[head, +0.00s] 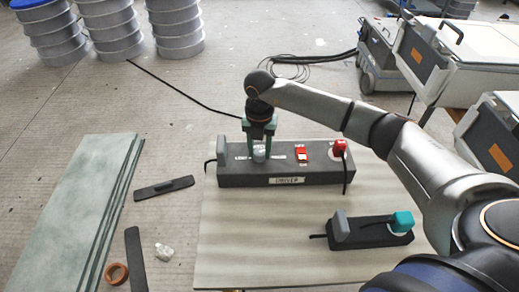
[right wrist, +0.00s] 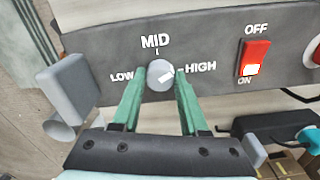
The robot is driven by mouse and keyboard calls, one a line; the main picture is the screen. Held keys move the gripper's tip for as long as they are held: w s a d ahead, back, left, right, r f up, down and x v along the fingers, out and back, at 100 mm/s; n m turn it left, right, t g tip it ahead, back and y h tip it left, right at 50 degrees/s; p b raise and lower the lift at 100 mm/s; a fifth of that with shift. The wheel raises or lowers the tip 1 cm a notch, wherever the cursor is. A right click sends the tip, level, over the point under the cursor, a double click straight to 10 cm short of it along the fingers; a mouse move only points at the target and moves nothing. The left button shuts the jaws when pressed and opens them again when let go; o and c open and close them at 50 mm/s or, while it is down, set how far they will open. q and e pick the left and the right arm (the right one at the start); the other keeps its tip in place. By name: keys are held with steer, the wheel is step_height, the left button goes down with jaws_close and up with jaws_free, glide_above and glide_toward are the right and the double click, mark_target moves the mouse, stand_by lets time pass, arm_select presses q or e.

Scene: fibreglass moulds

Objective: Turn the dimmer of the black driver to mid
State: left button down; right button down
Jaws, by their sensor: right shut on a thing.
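The black driver (head: 225,178) is a long dark box with a "DRIVER" label, on the pale board. Its dimmer (right wrist: 158,79) is a round grey knob with a white pointer mark, among the words LOW, MID and HIGH. The pointer is toward HIGH, at the right, not at the MID tick above. My right gripper (head: 259,150) reaches down over the driver. In the right wrist view its green fingers (right wrist: 159,88) are on either side of the knob, shut on it. My left gripper is not in view.
Right of the dimmer is a red OFF/ON switch (right wrist: 256,57), then a red plug (head: 339,146) with a black cable. A smaller dark unit with a teal plug (head: 402,221) lies nearer on the board (head: 290,262). Greenish panels (head: 70,205) and dark strips lie at left.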

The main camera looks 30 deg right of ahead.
steer(key=n+b, duration=0.1)
steer(key=n, duration=0.4)
steer(key=shift+n, duration=0.3)
steer(key=n+b, duration=0.1)
steer(key=n, duration=0.3)
steer(key=shift+n, duration=1)
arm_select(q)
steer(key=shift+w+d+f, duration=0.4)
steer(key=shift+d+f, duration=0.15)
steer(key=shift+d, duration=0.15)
arm_select(e)
steer(key=shift+n, duration=0.4)
steer(key=shift+c, duration=2.1)
jaws_free()
steer(key=shift+r, duration=0.15)
